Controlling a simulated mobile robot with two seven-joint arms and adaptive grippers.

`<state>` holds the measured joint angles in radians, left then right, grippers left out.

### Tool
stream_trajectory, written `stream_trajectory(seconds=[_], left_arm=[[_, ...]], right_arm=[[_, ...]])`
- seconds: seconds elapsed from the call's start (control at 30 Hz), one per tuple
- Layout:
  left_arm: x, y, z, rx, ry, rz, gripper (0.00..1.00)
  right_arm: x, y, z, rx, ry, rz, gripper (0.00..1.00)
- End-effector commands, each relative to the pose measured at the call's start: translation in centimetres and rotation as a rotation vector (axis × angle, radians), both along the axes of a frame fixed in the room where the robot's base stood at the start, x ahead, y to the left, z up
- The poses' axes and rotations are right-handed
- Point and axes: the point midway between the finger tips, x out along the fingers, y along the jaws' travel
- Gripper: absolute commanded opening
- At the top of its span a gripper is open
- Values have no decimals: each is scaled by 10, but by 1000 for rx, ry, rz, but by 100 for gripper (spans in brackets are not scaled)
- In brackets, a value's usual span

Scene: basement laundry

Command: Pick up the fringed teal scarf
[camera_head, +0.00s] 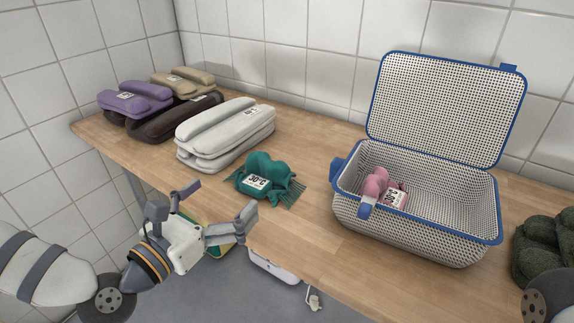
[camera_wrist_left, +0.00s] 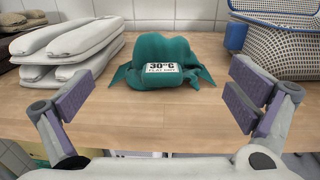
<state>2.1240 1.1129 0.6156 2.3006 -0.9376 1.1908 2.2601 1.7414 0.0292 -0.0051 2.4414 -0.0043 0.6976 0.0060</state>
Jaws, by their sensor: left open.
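The fringed teal scarf (camera_head: 266,165) lies bunched on the wooden counter, with a white "30°C" tag on its front and fringe at its side. In the left wrist view the scarf (camera_wrist_left: 170,50) is centred ahead, between the fingers and beyond their tips. My left gripper (camera_head: 217,203) is open and empty at the counter's front edge, short of the scarf and not touching it. Its two spread fingers with purple-grey pads also show in the left wrist view (camera_wrist_left: 163,98). My right gripper is not in view.
White folded textiles (camera_head: 226,135) stand left of the scarf, with purple (camera_head: 135,97), dark brown (camera_head: 172,121) and beige (camera_head: 183,80) ones behind. An open blue-rimmed basket (camera_head: 440,232) holding a pink item (camera_head: 375,183) stands right. A dark green bundle (camera_head: 541,245) is at far right.

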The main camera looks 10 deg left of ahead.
Motion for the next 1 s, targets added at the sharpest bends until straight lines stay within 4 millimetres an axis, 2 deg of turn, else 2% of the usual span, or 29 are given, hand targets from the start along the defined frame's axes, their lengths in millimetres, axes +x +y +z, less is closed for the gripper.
stream_trajectory(seconds=[0.07,0.3,0.47,0.7,0.97,1.0], left_arm=[[3,1,1,-10,-4,3,100],[51,-15,2,-8,-5,2,100],[70,-21,2,-7,-4,2,100],[110,-37,1,-7,-4,2,100],[115,-38,1,-9,-1,3,100],[115,-38,1,-9,-1,3,93]], right_arm=[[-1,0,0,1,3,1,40],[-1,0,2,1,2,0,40],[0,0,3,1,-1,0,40],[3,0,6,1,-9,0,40],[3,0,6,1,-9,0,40],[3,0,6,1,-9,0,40]])
